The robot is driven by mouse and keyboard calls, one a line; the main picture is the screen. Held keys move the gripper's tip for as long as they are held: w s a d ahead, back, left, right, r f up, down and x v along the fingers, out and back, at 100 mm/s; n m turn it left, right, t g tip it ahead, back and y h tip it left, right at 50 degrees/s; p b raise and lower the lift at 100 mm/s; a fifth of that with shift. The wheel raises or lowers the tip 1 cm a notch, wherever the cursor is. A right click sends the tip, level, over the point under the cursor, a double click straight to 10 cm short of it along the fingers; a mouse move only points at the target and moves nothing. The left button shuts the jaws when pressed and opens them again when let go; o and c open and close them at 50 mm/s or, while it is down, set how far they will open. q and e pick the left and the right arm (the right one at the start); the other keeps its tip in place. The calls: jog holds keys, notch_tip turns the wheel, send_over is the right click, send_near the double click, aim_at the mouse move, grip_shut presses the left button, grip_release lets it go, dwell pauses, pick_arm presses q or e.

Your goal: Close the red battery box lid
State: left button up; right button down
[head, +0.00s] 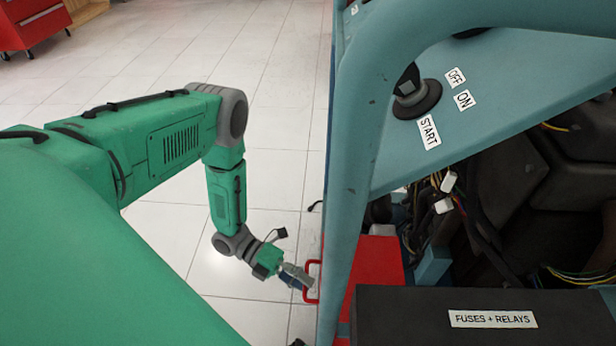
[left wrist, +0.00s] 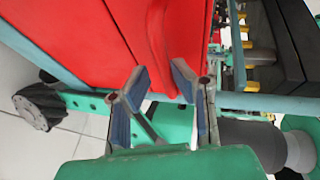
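The red battery box (head: 378,262) sits low behind the blue frame post, partly hidden by the post and the black fuse box. A red handle (head: 308,294) sticks out on its left side. My left gripper (head: 300,277) is at this handle; contact cannot be told. How far the lid stands open cannot be told. My right gripper is not in view.
The blue trainer frame post (head: 352,150) rises beside my left arm. A black box labelled FUSES + RELAYS (head: 440,305) and loose wiring (head: 470,210) lie to the right. The tiled floor (head: 285,85) is open at left. A red cabinet (head: 35,22) stands far left.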

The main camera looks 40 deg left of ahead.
pick_arm(q)
jog(key=shift+w, duration=0.15)
jog(key=shift+d, duration=0.25)
jog(key=shift+r, duration=0.1)
jog(key=v, duration=1.2)
jog(key=shift+w, duration=0.1)
